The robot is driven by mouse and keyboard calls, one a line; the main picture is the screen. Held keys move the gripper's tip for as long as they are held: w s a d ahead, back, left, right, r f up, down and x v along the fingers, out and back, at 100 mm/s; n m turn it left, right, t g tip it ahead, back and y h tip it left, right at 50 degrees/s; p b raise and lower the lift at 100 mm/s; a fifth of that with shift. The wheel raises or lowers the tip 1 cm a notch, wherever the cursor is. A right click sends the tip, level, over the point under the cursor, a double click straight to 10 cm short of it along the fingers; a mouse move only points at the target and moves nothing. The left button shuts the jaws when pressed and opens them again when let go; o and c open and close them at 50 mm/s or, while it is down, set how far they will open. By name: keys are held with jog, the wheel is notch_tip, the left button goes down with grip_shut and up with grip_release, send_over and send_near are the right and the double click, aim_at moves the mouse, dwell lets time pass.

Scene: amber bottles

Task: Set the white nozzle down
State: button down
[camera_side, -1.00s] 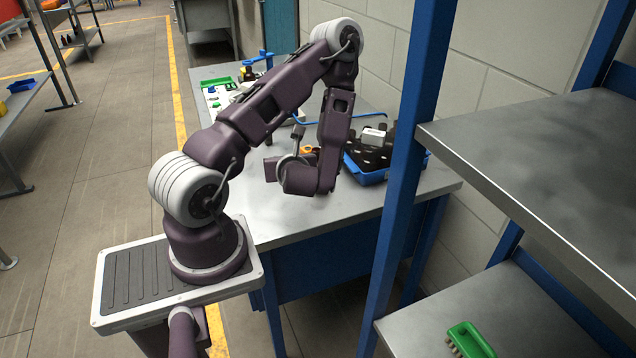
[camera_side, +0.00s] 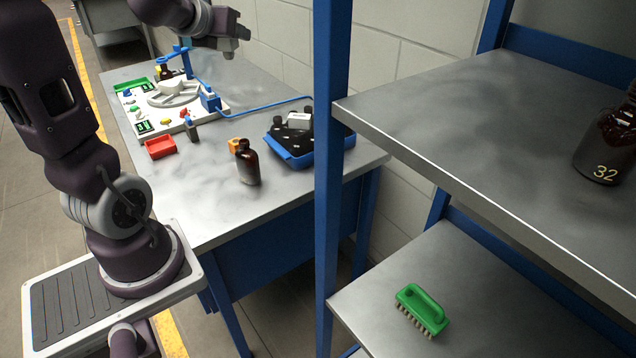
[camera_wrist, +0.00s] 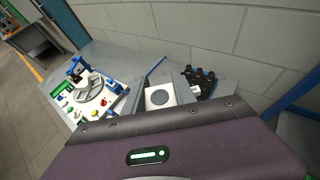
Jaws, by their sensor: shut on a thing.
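My gripper (camera_side: 233,45) is high above the bench near the wall in the side view, at the top of the frame. In the wrist view, a white square piece with a grey round face, which I take for the white nozzle (camera_wrist: 159,97), sits between my two grey fingers. My gripper is shut on it. In the side view I cannot make out the nozzle at the fingers. The grey bench top (camera_side: 205,195) lies below my gripper, well apart from it.
A dark amber bottle (camera_side: 248,165) stands upright on the bench. A white board (camera_side: 207,118) with a grey ring and blue stand (camera_side: 186,62) is behind. The front bench is clear.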

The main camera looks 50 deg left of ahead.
jog(key=w+a+f+n+g+y, duration=0.1)
jog(key=w+a+f, duration=0.25)
jog(key=a, duration=0.25)
jog(key=w+a+f+n+g+y, duration=0.1)
jog(key=w+a+f+n, duration=0.1)
jog(key=a+f, duration=0.4)
jog(key=w+a+f+n+g, duration=0.1)
jog(key=w+a+f, duration=0.2)
jog(key=a, duration=0.4)
jog(key=shift+n+g+y, duration=0.7)
jog(key=shift+g+y, duration=0.1)
jog(key=shift+g, duration=0.1)
jog(key=a+f, duration=0.2)
jog(key=f, duration=0.5)
jog(key=a+f, duration=0.3)
jog(key=f, duration=0.5)
jog(key=a+f, duration=0.3)
jog(key=f, duration=0.4)
jog(key=shift+w+a+f, duration=0.1)
jog(key=shift+w+f, duration=0.1)
jog(key=shift+f, duration=0.05)
jog(key=shift+f, duration=0.65)
jog(key=c, duration=1)
grip_release()
jog(key=shift+f, duration=0.15)
